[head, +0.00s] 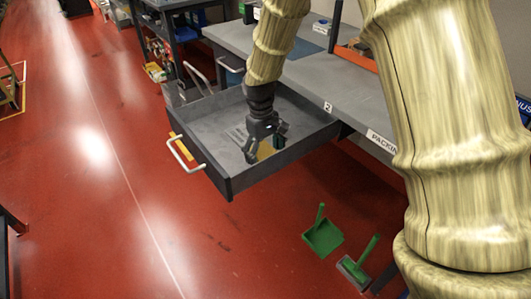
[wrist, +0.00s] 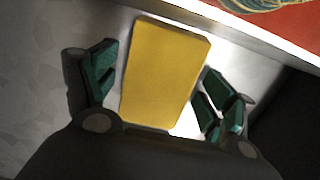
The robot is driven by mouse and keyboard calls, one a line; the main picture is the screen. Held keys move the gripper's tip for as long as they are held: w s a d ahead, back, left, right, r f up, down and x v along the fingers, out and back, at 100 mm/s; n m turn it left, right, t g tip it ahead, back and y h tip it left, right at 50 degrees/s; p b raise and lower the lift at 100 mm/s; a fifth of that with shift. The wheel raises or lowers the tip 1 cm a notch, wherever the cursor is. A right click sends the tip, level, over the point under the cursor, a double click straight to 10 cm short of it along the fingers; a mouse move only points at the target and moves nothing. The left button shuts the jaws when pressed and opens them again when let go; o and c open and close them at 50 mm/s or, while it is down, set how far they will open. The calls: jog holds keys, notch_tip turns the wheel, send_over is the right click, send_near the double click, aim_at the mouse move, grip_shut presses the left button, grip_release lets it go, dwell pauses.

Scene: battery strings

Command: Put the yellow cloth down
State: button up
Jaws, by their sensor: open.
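The yellow cloth (wrist: 166,72) is a flat, folded-looking rectangle in the wrist view. It lies between my gripper's spread fingers, with a gap showing on the left side; on the right the finger is close to its edge. My gripper (head: 264,143) is open and reaches down inside the pulled-out grey drawer (head: 215,178). In the head view only a small part of the yellow cloth (head: 265,151) shows beside the fingers. It appears to lie on the drawer floor, but the gripper hides most of the contact.
The drawer has a white handle (head: 186,156) and raised walls around my gripper. A grey packing bench (head: 345,92) adjoins it on the right. A green dustpan (head: 323,236) and a brush (head: 354,269) are on the red floor.

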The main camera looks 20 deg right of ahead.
aim_at(263, 150)
notch_tip(263, 150, up, 13)
jog(key=w, duration=0.1)
jog(key=shift+w+a+f+p, duration=0.2)
jog(key=shift+w+p, duration=0.05)
jog(key=shift+p, duration=0.05)
dwell(0.4)
